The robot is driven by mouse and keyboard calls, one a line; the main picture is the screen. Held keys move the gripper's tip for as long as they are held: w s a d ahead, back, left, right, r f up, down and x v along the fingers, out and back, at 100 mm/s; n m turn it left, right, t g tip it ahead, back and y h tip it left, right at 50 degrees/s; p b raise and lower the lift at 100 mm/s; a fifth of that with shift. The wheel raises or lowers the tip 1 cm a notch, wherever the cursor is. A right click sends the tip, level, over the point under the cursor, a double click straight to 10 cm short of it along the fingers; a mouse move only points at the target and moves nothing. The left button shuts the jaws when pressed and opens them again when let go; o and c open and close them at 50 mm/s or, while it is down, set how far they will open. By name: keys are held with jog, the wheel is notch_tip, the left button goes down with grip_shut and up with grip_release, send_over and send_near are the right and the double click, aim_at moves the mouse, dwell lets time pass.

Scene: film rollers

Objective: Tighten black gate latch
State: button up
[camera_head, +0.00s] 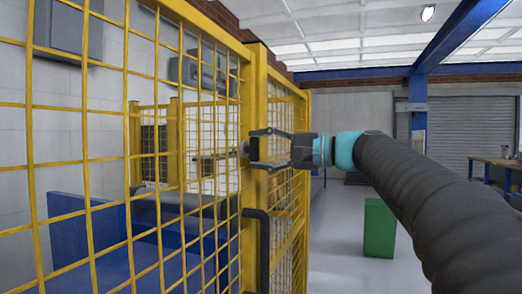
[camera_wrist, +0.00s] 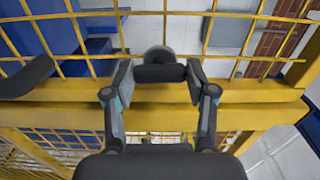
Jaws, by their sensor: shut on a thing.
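The black gate latch (camera_wrist: 160,73) sits on the yellow gate frame in the wrist view, with a round dark part behind its flat bar. My gripper (camera_wrist: 158,80) has one finger on each side of the bar and is shut on it. In the head view, my gripper (camera_head: 256,148) reaches the yellow post from the right. Only a small dark part of the latch (camera_head: 245,149) shows there, at the fingertips; the fingers hide the rest.
The yellow mesh gate (camera_head: 125,150) fills the left of the head view. A black handle (camera_head: 262,245) is below my gripper; it also shows at the left of the wrist view (camera_wrist: 25,77). A green bin (camera_head: 379,229) stands on the open floor at right.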

jog(key=o, duration=1.2)
jog(key=shift+c, duration=0.2)
jog(key=v, duration=1.2)
jog(key=shift+w, duration=0.1)
